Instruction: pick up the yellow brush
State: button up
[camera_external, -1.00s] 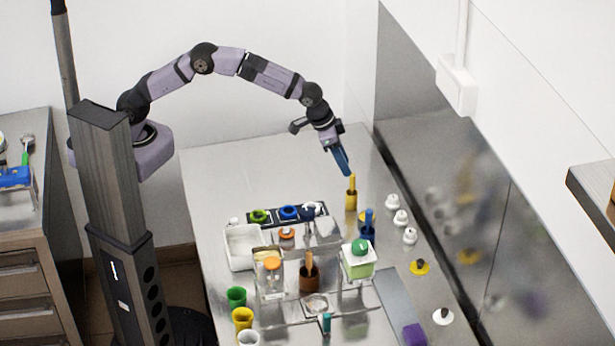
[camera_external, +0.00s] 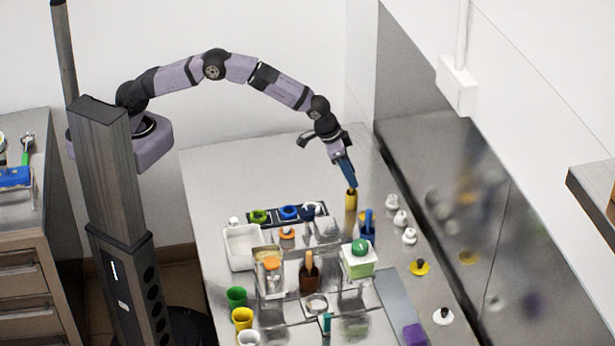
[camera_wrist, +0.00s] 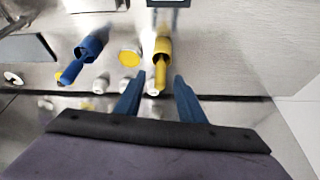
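The yellow brush (camera_wrist: 162,78) stands handle-up in a yellow cup (camera_external: 351,201) at the far right part of the steel table. In the external view my gripper (camera_external: 350,184) points down at the top of the cup, and its blue fingers cover the brush handle. In the wrist view my gripper (camera_wrist: 159,78) is open, with a blue finger on each side of the handle. A gap shows between each finger and the handle, so the fingers do not appear closed on it.
A blue brush in a blue cup (camera_external: 368,233) stands just nearer the front. White nozzles (camera_external: 392,202) line the right, beside the steel wall. A yellow disc (camera_wrist: 130,57) lies close to the yellow cup. The table's far left is clear.

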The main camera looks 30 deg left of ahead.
jog(key=shift+x, duration=1.05)
grip_shut()
jog(key=shift+r, duration=0.15)
